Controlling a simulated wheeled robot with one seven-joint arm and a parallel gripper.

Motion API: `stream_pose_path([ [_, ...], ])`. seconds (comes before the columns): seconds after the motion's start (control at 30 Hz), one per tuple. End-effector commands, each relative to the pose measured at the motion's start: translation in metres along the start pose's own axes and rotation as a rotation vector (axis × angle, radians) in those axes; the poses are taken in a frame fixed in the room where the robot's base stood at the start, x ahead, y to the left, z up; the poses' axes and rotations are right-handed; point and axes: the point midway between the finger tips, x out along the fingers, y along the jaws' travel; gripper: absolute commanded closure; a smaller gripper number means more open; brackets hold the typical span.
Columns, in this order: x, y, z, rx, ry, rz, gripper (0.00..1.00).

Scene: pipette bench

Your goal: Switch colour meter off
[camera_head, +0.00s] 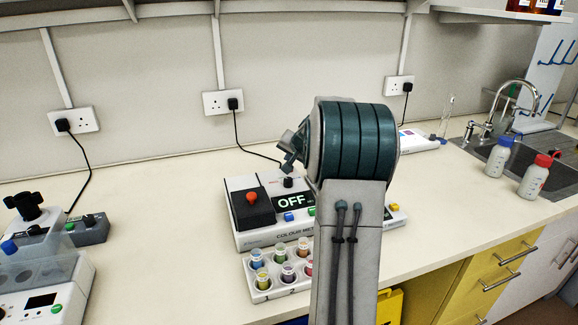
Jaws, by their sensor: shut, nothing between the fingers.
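The colour meter (270,237) is a white box with a dark top on the bench in the middle of the view. Its display (291,201) reads OFF. A red-orange knob (252,197) sits on a dark block at its left, and a blue button (289,217) and part of a green button (311,211) are below the display. My gripper (287,166) is shut and empty above the meter's back part, close to a black knob (288,182); whether they touch is unclear. My arm hides the meter's right part.
A white rack (262,296) of coloured vials stands in front of the meter. Other instruments stand at the left (88,229). A sink (487,150), a blue-capped bottle (498,157) and a red-capped bottle (535,177) are at the right. The bench (160,210) left of the meter is clear.

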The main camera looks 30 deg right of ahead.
Motion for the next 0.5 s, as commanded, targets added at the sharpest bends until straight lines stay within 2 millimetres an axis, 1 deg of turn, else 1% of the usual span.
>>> stream_pose_path([
  [0.27, -0.001, 0.000, -0.001, 0.001, 0.001, 0.000, 1.00],
  [0.5, -0.014, -0.010, -0.011, 0.001, 0.002, 0.000, 1.00],
])
